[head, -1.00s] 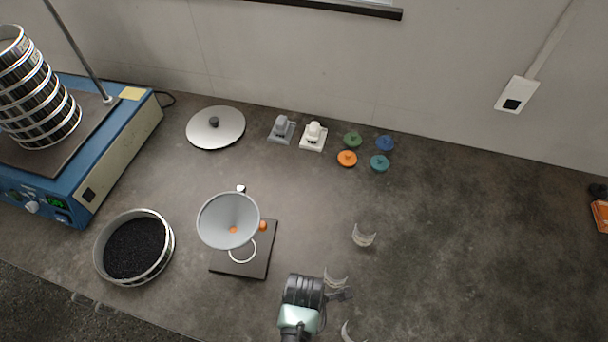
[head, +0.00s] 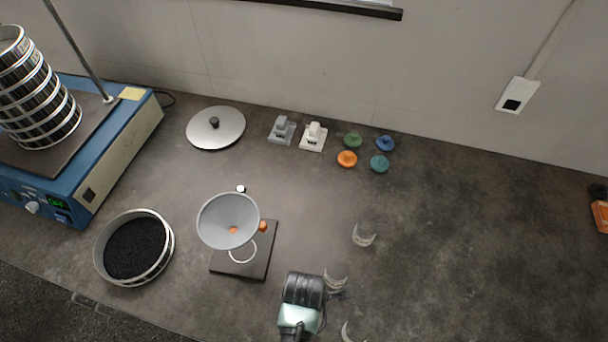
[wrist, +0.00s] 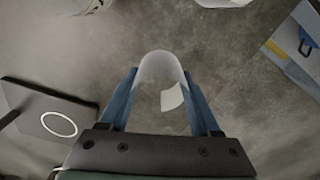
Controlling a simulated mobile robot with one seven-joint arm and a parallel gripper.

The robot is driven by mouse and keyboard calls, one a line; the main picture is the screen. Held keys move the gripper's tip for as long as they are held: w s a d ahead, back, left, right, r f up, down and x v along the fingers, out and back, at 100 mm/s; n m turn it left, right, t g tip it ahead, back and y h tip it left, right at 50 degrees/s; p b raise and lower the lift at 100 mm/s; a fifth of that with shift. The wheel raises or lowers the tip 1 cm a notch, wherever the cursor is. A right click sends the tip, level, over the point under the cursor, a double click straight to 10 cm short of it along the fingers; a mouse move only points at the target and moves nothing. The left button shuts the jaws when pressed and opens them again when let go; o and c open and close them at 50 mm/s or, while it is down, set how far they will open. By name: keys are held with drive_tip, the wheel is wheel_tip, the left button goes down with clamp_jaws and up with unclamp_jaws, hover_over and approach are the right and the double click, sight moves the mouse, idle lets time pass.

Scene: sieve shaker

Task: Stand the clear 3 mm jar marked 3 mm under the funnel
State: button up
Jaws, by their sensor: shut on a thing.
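A clear jar (wrist: 160,68) with a pale label (wrist: 172,97) is between the two blue fingers of my gripper (wrist: 162,98) in the wrist view. The fingers are shut on it; no marking is readable. In the head view my gripper (head: 335,293) is at the lower middle, with this clear jar (head: 335,277) beside it, partly hidden. The grey funnel (head: 228,218) is to the left, above a dark stand base (head: 257,262) with a white ring (head: 243,251). The base also shows at left in the wrist view (wrist: 40,98). The held jar is apart from the ring, to its right.
Other clear jars stand behind (head: 363,235) and in front (head: 349,333). A sieve pan of black grains (head: 135,248) is left of the funnel. The blue shaker (head: 85,190), a round lid (head: 216,128) and several coloured caps (head: 347,159) are farther back.

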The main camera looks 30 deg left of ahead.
wheel_tip(320, 180, up, 9)
drive_tip(key=w+d+r+m, duration=0.2)
drive_tip(key=w+d+m, duration=0.2)
drive_tip(key=m, duration=0.9)
drive_tip(key=w+d+r+m, duration=0.3)
drive_tip(key=w+d+m, duration=0.2)
drive_tip(key=m, duration=0.7)
drive_tip(key=shift+d+m, duration=0.25)
drive_tip(key=shift+m, duration=0.15)
drive_tip(key=shift+s, duration=0.1)
